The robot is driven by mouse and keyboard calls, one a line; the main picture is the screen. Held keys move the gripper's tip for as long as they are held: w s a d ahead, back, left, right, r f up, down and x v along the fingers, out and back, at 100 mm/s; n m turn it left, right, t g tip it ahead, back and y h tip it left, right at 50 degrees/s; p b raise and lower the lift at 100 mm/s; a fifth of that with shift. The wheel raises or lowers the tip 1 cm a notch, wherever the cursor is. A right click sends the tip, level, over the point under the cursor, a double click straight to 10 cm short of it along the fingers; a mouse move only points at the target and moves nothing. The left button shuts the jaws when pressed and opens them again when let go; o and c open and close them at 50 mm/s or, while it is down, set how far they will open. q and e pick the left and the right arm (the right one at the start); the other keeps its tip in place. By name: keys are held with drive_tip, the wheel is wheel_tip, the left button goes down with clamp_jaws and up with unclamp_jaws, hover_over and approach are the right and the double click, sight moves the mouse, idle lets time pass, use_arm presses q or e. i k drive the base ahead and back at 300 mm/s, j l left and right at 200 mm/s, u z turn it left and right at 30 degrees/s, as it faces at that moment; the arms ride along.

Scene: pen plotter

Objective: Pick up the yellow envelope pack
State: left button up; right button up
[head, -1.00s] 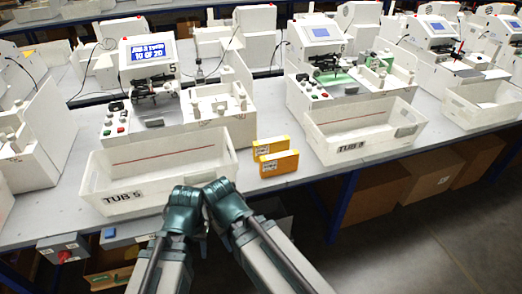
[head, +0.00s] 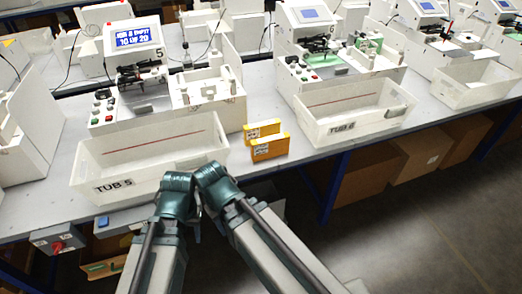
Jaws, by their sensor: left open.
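Two yellow-orange packs stand close together on the bench between two tubs. The front pack (head: 270,148) is more orange and has a printed label; the rear yellow pack (head: 262,129) is partly hidden behind it. Which of them is the envelope pack I cannot read from the labels. My arms rise from the bottom of the head view, and their teal joints meet in front of TUB 5. Only a small dark part of my left gripper (head: 196,231) shows between the arm links, below and left of the packs and apart from them. It holds nothing visible. My right gripper cannot be made out.
The white TUB 5 (head: 100,165) is left of the packs and TUB 6 (head: 312,128) is right. A plotter with a lit screen (head: 133,36) stands behind TUB 5. Cardboard boxes (head: 428,153) sit beneath.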

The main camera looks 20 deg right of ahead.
sight(256, 130)
drive_tip(key=l+u, duration=0.15)
drive_tip(key=u, duration=0.35)
drive_tip(key=i+l+u, duration=0.1)
drive_tip(key=l+u, duration=0.2)
drive_tip(key=l, duration=0.3)
drive_tip(key=l+u, duration=0.3)
drive_tip(key=l, duration=1.9)
drive_tip(key=k+u, duration=0.05)
